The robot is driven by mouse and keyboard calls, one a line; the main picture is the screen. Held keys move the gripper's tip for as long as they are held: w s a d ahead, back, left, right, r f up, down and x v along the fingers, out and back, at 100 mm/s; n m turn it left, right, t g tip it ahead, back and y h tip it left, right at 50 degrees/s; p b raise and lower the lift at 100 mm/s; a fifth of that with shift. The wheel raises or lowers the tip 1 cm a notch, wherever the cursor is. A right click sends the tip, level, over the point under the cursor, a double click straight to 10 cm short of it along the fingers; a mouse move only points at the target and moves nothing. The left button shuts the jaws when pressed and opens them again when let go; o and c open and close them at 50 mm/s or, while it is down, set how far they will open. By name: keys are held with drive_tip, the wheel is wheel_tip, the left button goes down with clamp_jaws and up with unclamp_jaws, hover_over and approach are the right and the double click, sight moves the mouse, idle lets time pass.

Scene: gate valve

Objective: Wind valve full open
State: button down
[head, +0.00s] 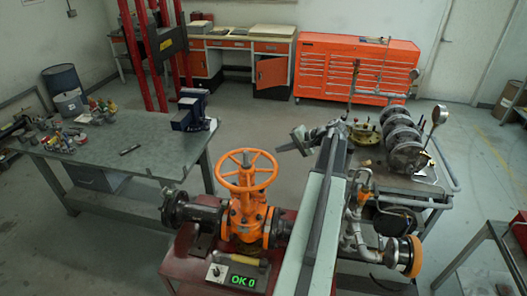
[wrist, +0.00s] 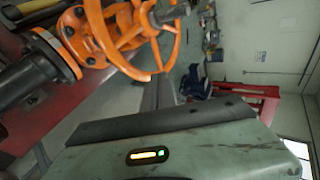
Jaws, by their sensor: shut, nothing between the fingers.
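The orange gate valve (head: 245,222) stands on a red bench between dark pipe flanges. Its spoked orange handwheel (head: 263,181) sits on top, with the stem end showing at its centre.
My arm runs along the valve's right side. A grey table (head: 130,146) with small parts stands left. A cart (head: 405,186) with flanges and gauges stands right. An orange tool chest (head: 350,68) is at the back. Open floor lies between the benches.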

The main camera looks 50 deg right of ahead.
sight(262, 153)
drive_tip(key=b+x, duration=0.5)
drive_tip(key=x, duration=0.3)
drive_tip(key=shift+w+f, duration=0.15)
drive_tip(key=shift+f, duration=0.25)
drive_tip(key=shift+w+a+f, duration=0.15)
drive_tip(key=shift+w+f, duration=0.05)
drive_tip(key=shift+w, duration=0.3)
drive_tip(key=shift+w+a, duration=0.15)
drive_tip(key=shift+w, duration=0.1)
drive_tip(key=shift+n+y, duration=0.3)
